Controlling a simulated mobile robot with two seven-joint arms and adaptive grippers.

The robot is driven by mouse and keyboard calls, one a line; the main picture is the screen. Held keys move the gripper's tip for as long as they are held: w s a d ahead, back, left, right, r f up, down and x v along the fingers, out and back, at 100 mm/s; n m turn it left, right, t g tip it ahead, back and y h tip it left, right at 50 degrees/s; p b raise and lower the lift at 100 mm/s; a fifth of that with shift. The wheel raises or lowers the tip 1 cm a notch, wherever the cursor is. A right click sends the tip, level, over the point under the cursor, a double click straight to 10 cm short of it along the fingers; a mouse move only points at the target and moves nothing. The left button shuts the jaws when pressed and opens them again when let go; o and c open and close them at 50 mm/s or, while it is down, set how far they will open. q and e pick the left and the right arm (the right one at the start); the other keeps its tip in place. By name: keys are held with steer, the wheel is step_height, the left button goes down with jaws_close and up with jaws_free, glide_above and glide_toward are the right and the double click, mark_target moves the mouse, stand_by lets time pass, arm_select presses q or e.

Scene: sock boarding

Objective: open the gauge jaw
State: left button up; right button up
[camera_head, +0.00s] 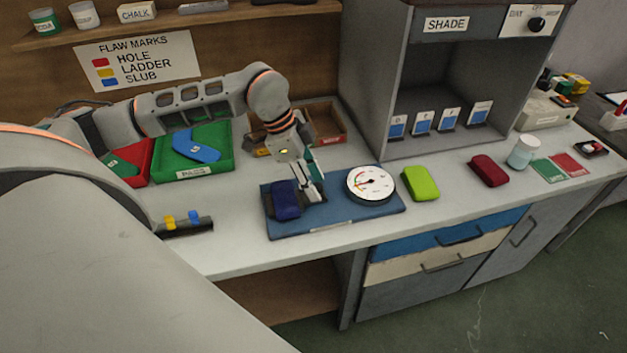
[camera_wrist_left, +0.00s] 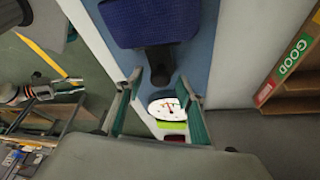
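The gauge has a blue base plate (camera_head: 335,222) on the bench, with a round white dial (camera_head: 370,184) on its right part. A dark blue padded block (camera_head: 286,200) stands at the left of the plate. It also shows in the left wrist view (camera_wrist_left: 155,20), with a short black post (camera_wrist_left: 158,65) beside it. My left gripper (camera_head: 312,188) points down over the plate between block and dial. In the left wrist view its teal fingers (camera_wrist_left: 158,105) are apart with nothing between them. The jaw is partly hidden by the gripper. A small gripper-like shape (camera_wrist_left: 40,92), perhaps my right gripper, is unclear.
A lime block (camera_head: 421,183) and a dark red block (camera_head: 489,170) lie right of the gauge. The grey shade box (camera_head: 372,90) stands behind. A green tray (camera_head: 222,160) with a blue sock shape (camera_head: 195,147) is at the back left.

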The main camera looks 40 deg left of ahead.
arm_select(q)
jaws_close()
steer(key=shift+w+d, duration=1.6)
steer(key=shift+w, duration=0.3)
jaws_free()
steer(key=shift+s, duration=0.1)
steer(key=shift+a+r, duration=0.1)
steer(key=shift+r, duration=0.05)
steer(key=v, duration=1.1)
steer(key=shift+r, duration=0.35)
steer(key=shift+s+a, duration=0.15)
